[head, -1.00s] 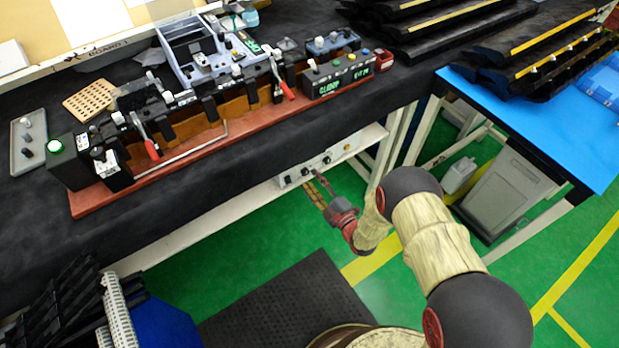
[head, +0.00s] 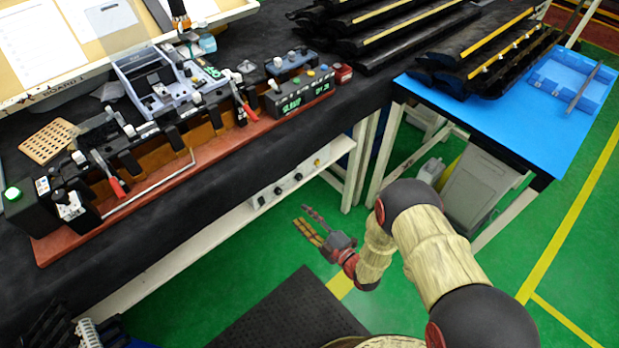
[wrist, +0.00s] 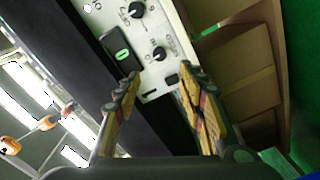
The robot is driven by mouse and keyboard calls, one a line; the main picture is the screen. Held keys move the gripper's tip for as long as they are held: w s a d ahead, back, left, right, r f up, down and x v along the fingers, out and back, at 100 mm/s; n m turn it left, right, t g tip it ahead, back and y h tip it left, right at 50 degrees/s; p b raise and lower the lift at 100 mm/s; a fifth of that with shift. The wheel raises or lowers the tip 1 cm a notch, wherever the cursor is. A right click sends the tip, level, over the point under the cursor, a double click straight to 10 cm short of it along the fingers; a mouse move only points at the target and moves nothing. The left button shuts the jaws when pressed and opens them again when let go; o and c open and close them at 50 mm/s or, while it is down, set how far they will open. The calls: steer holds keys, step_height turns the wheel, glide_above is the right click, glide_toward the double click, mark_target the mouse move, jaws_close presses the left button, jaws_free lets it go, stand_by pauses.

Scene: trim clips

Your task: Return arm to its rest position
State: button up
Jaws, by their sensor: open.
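My gripper (head: 313,228) hangs below table height in the head view, in front of the black-covered workbench (head: 230,170) and over the green floor. Its fingers are open with nothing between them. The arm is bent, with the gripper pointing toward the bench. In the wrist view the two yellow-padded fingers (wrist: 165,112) stand apart, facing a pale control panel (wrist: 150,45) with black knobs under the bench. The fingers look clear of the panel, but the exact gap is hard to tell.
A reddish-brown fixture base (head: 150,195) with red-handled clamps stands on the bench. A blue-topped table (head: 500,115) with dark trim strips (head: 490,50) is at the right. A grey bin (head: 480,190) stands beneath it. Green floor (head: 400,310) is open around my arm.

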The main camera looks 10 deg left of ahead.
steer(key=s+d+f+m+g+h, duration=0.2)
steer(key=d+f+m+h, duration=0.1)
steer(key=f, duration=0.4)
steer(key=s+d+f+m+g+h, duration=0.2)
steer(key=d+f+m+h, duration=0.1)
steer(key=f, duration=0.4)
steer(key=d+m+g+h, duration=0.2)
steer(key=d+h, duration=0.1)
steer(key=d, duration=0.2)
steer(key=s+d+r+m+g+h+p, duration=0.15)
steer(key=d+r+m+g+h, duration=0.35)
steer(key=d+r, duration=0.6)
steer(key=s+d+r+m+t+p, duration=0.1)
steer(key=s+r, duration=0.4)
steer(key=r, duration=1)
steer(key=s+d+r+m+t+p, duration=0.2)
steer(key=s+r+m, duration=0.3)
steer(key=r, duration=1.1)
steer(key=s+d+r+m+t+p, duration=0.1)
steer(key=s+r, duration=0.6)
steer(key=r, duration=0.9)
steer(key=d+m+t, duration=0.1)
steer(key=m, duration=0.1)
steer(key=shift+d+m+y+p, duration=0.3)
steer(key=shift+d, duration=0.05)
